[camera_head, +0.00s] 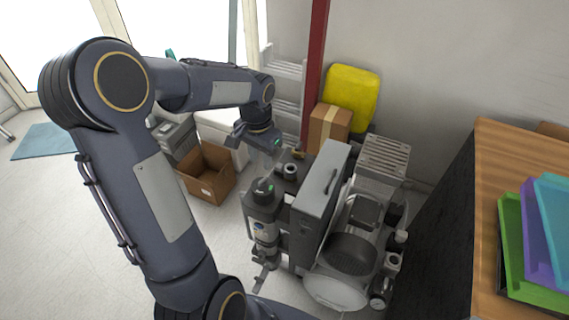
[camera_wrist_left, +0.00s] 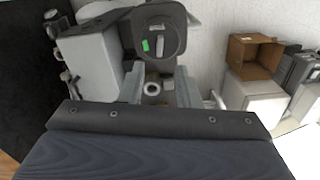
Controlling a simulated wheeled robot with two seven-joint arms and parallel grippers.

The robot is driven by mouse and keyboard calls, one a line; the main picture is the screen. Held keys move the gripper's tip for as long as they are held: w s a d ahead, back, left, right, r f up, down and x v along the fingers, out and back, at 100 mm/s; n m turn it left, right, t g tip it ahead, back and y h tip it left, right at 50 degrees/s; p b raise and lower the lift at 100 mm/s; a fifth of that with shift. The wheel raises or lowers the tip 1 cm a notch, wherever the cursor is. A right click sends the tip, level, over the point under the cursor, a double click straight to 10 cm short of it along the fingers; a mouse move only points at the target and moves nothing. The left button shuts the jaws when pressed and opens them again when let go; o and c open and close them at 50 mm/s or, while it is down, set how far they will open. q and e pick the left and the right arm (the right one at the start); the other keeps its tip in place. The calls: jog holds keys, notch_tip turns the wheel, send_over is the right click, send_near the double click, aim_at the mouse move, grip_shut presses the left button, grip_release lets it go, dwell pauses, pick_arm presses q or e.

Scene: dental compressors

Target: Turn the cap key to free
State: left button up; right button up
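The black round cap (camera_head: 263,187) tops a grey upright cylinder (camera_head: 262,222) at the front left of the compressor. In the left wrist view the cap (camera_wrist_left: 170,28) shows a light grey key (camera_wrist_left: 158,40) and a small green mark beside it. My left gripper (camera_head: 268,158) points down behind and above the cap in the head view, apart from it. In the left wrist view my left gripper (camera_wrist_left: 158,88) has its two fingers spread with nothing held; the cap lies beyond their tips. My right gripper is in neither view.
The compressor's grey box (camera_head: 318,195) stands right of the cylinder, with the motor and tank (camera_head: 345,260) beyond. A cardboard box (camera_head: 207,172) lies to the left. A wooden-topped cabinet (camera_head: 500,165) with coloured trays stands right. The floor at the left is clear.

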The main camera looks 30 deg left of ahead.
aim_at(262, 180)
pick_arm(q)
jog(key=shift+f, duration=0.3)
notch_tip(262, 180, down, 7)
jog(key=shift+f, duration=0.2)
grip_shut()
